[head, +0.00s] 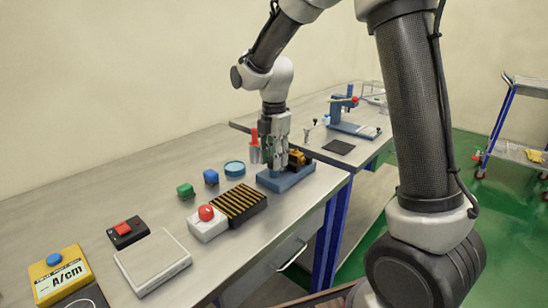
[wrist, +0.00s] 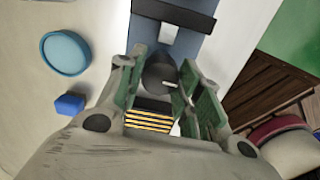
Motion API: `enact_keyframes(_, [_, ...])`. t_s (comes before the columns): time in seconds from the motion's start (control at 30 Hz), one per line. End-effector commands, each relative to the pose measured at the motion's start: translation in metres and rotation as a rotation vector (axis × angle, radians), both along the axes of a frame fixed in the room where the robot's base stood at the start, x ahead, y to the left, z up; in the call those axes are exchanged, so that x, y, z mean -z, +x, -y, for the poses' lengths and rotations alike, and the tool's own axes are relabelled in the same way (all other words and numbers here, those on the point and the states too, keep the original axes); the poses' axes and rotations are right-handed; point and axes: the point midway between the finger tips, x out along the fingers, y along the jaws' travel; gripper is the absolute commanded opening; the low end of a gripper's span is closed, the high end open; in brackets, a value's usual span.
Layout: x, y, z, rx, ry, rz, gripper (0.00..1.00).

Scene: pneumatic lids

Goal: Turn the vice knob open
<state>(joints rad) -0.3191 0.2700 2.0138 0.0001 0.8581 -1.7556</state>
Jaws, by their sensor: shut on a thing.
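The vice has a blue base (head: 287,181) and stands near the right end of the near bench. In the wrist view its blue base (wrist: 200,48) runs up the picture, with a black bar (wrist: 172,12) across it. The dark grey vice knob (wrist: 158,74) sits between my green-padded fingers. My gripper (head: 274,158) points down over the vice, and it also shows in the wrist view (wrist: 164,82). It is shut on the knob. In the head view the fingers hide the knob.
A striped black-and-yellow block (head: 236,206) and a red-button box (head: 207,222) stand just in front of the vice. A blue round dish (head: 234,168), blue block (head: 211,177) and green block (head: 185,190) lie left. A red-handled tool (head: 254,146) stands close behind my gripper.

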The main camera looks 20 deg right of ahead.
Motion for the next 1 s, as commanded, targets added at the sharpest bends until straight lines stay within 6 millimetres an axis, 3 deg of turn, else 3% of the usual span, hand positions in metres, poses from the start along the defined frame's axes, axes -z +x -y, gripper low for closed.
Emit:
enact_keyframes(0.67, [-0.0008, 0.0010, -0.0001, -0.058, 0.000, 0.004, 0.11])
enact_keyframes(0.7, [-0.0008, 0.0010, -0.0001, -0.058, 0.000, 0.004, 0.42])
enact_keyframes(0.77, [-0.0007, 0.0009, 0.0000, -0.058, 0.000, 0.002, 0.53])
enact_keyframes(0.8, [-0.0006, 0.0008, -0.0001, -0.058, 0.000, 0.002, 0.57])
enact_keyframes(1.0, [-0.0003, 0.0004, 0.0000, -0.057, 0.000, 0.001, 0.57])
